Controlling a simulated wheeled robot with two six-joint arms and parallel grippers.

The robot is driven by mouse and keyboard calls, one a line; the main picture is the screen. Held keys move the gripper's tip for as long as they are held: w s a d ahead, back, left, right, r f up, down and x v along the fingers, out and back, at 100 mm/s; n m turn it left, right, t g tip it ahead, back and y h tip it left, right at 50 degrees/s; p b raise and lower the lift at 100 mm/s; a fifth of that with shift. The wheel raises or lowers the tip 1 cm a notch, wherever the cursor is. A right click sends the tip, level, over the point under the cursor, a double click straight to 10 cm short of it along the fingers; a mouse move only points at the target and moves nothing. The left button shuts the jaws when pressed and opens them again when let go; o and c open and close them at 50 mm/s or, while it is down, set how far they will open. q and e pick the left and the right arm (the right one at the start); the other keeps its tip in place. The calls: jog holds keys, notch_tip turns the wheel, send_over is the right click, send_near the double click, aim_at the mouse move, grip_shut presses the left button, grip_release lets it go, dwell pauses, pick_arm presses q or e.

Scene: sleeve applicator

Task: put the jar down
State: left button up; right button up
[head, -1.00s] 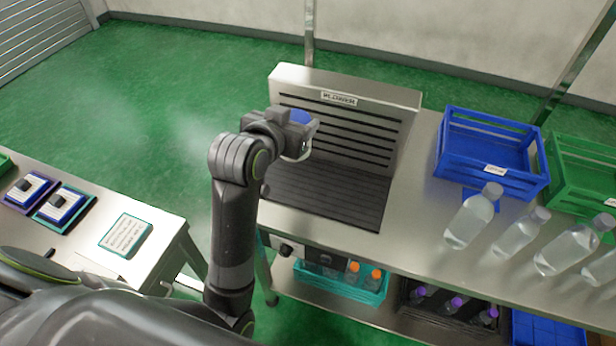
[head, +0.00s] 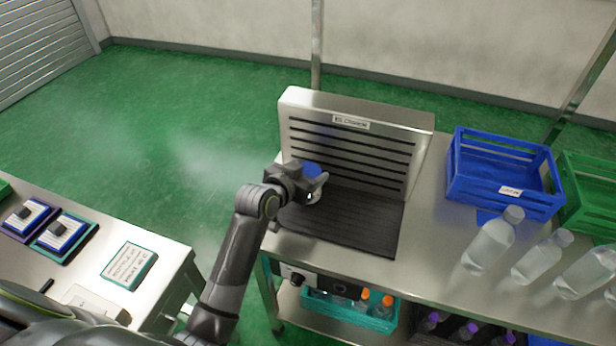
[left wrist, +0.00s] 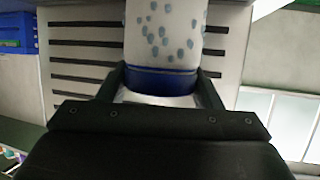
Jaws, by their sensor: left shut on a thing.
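The jar has a blue lid (head: 309,168) in the head view. In the left wrist view its pale body with blue-grey spots (left wrist: 165,35) and a dark blue band (left wrist: 160,78) sit between my fingers. My left gripper (head: 314,187) is shut on the jar, at the left part of the dark slatted bed (head: 360,222) of a steel applicator with a slotted back panel. Most of the jar is hidden by the gripper in the head view. I cannot tell whether its base touches the bed. My right gripper is not in view.
A blue crate (head: 500,205) and a green crate (head: 590,210) stand right of the applicator. Several clear bottles (head: 490,243) stand in front of them. A side table (head: 180,262) at left holds small boxes and a card. Bins with bottles sit on the shelf below.

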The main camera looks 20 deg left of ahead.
pick_arm(q)
jog(key=shift+f, duration=0.9)
jog(key=o, duration=1.1)
jog(key=shift+r, duration=0.15)
jog(key=b+v, duration=0.1)
jog(key=v, duration=1.1)
